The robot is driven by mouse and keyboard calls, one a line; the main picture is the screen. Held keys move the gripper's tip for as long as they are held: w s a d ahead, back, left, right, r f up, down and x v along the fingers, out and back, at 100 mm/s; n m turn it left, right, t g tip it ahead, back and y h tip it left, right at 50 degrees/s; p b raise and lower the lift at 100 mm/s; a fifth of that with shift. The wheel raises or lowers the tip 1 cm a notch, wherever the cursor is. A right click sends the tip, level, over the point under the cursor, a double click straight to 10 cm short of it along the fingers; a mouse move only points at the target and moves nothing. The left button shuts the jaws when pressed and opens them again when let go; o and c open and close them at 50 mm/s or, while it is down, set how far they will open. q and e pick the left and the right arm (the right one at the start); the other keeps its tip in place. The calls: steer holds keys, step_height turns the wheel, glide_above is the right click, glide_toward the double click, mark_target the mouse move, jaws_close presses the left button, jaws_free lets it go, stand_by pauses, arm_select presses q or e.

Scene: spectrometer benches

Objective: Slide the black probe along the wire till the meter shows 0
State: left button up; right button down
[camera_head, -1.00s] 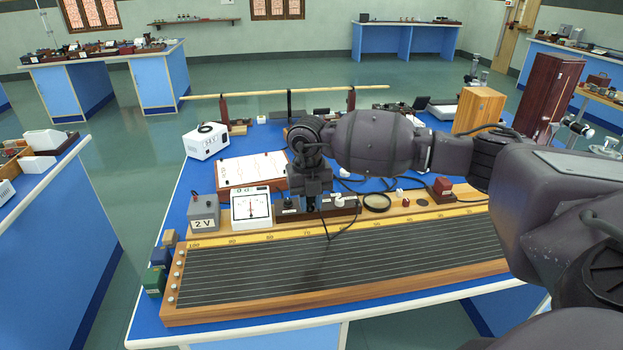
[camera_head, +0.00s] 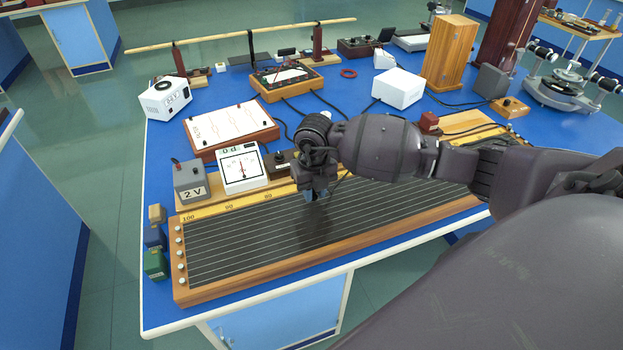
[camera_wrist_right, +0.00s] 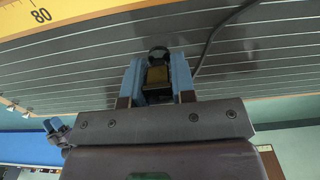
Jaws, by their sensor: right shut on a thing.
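The wire board (camera_head: 178,262) has a wooden frame and several parallel wires on a dark bed, with a yellow scale (camera_head: 230,205) along its back edge. My right gripper (camera_head: 315,198) is over the wires, right of the 80 mark. In the right wrist view its blue fingers are shut on the black probe (camera_wrist_right: 158,58), whose black top shows between them. I cannot tell whether the probe's tip touches a wire. The white meter (camera_head: 241,167) stands behind the board, its red needle near the middle of the dial; the exact reading is too small to tell. My left gripper is out of view.
A grey 2 V box (camera_head: 190,182) stands left of the meter. Small yellow, blue and green boxes (camera_head: 155,262) stand at the board's left end. A black cable (camera_wrist_right: 210,42) runs beside the fingers. The board's front left wires are clear.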

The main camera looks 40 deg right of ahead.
steer(key=shift+f, duration=0.15)
steer(key=shift+s, duration=0.1)
steer(key=shift+f, duration=0.15)
steer(key=shift+f+b, duration=0.5)
steer(key=shift+b, duration=0.05)
steer(key=shift+s+d+r, duration=0.15)
steer(key=shift+d, duration=0.7)
steer(key=shift+d, duration=0.15)
steer(key=shift+s+f, duration=0.15)
steer(key=shift+f, duration=0.05)
steer(key=shift+s+f, duration=0.15)
steer(key=shift+f, duration=0.05)
stand_by(1.0)
